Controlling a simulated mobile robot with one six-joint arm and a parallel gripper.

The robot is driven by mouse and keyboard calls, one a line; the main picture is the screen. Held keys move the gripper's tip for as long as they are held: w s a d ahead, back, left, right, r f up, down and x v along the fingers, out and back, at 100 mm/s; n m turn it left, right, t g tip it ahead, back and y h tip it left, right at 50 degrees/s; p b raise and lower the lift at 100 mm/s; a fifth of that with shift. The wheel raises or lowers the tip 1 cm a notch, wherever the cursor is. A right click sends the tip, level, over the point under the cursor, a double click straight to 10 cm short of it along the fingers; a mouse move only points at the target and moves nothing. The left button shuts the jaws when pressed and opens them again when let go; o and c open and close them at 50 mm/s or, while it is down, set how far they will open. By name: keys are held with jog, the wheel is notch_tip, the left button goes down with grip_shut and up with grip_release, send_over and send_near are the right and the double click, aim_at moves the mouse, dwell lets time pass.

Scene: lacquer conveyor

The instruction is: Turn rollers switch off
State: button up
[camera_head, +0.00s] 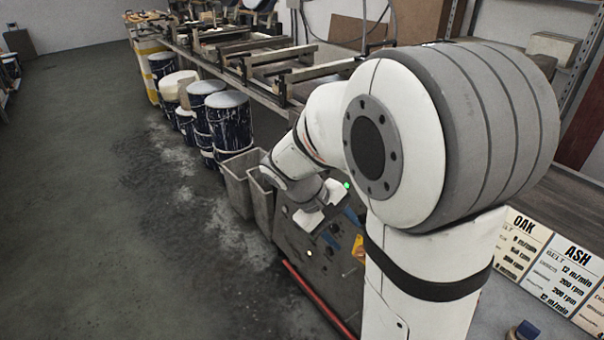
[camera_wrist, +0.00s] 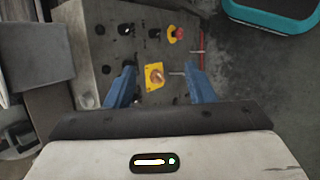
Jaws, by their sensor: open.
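In the wrist view a grey control panel (camera_wrist: 108,52) carries several black knobs or switches, a red button (camera_wrist: 175,34) on a yellow base, and a yellow plate with an orange-red rotary switch (camera_wrist: 154,77). No label is legible, so I cannot tell which is the rollers switch. My gripper (camera_wrist: 159,68) is open over the panel. Its blue fingers frame the yellow plate; nothing is seen held. Contact with the switch cannot be judged. In the head view my gripper (camera_head: 341,228) hangs beside the panel (camera_head: 296,243), largely behind my arm.
Two grey bins (camera_head: 240,183) stand beside the panel, with paint-stained drums (camera_head: 228,122) beyond. The conveyor (camera_head: 262,92) runs behind them. A red bar (camera_head: 318,298) runs low along the panel. Boards marked OAK (camera_head: 522,240) and ASH (camera_head: 565,280) stand at right. Left floor is clear.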

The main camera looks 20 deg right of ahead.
jog(key=w+d+f+n+t+h+b, duration=0.1)
jog(key=w+f+n+t+h, duration=0.3)
jog(key=w+f, duration=0.65)
jog(key=w+d+f+n+t+h+b, duration=0.15)
jog(key=w+f+n+h, duration=0.5)
jog(key=w, duration=0.65)
jog(key=w+d+f+m, duration=0.1)
jog(key=w+d, duration=0.1)
jog(key=d, duration=0.5)
jog(key=shift+w+f+t, duration=0.15)
jog(key=shift+t, duration=0.2)
jog(key=shift+d, duration=0.15)
jog(key=c, duration=1)
jog(key=shift+o, duration=0.2)
